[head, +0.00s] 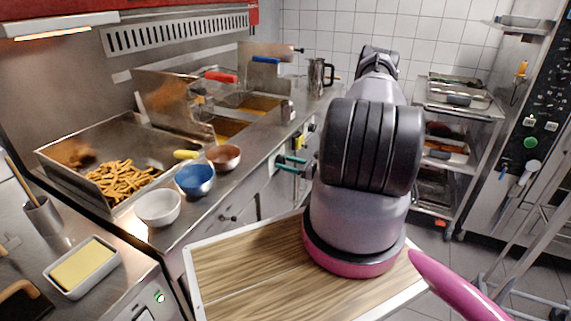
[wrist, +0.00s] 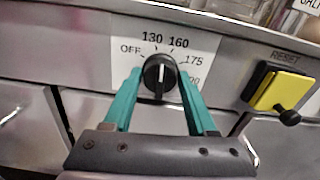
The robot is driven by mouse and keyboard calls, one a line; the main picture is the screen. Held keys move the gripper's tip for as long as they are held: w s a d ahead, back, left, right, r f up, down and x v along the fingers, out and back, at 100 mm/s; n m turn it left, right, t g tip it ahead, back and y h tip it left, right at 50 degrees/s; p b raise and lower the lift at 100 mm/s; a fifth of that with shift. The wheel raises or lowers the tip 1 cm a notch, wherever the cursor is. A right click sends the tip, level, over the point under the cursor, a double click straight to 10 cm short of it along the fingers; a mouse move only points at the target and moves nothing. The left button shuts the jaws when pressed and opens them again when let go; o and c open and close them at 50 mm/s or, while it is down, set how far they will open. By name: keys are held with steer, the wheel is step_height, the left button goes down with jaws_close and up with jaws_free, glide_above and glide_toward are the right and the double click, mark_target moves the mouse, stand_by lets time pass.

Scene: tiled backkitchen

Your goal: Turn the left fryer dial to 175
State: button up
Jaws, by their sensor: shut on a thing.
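The fryer dial (wrist: 159,80) is a round black knob with a white mark on a white label plate (wrist: 124,50). The white mark points nearly straight up, between 130 and 160. My gripper (wrist: 159,74) has its teal fingers on either side of the dial, shut on it. In the head view my gripper (head: 289,164) reaches the front panel below the fryers; the dial there is too small to make out.
A yellow reset switch (wrist: 283,91) with a black knob sits right of the dial. Fryer wells (head: 250,102) lie above the panel. A copper bowl (head: 223,157), blue bowl (head: 195,179) and white bowl (head: 158,207) stand on the counter. A wood-topped surface (head: 240,275) is below my arm.

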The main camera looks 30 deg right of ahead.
steer(key=m, duration=1.2)
steer(key=shift+s+m, duration=0.1)
steer(key=shift+m, duration=0.3)
stand_by(0.3)
steer(key=o, duration=1.4)
steer(key=shift+c, duration=0.2)
steer(key=v, duration=1.1)
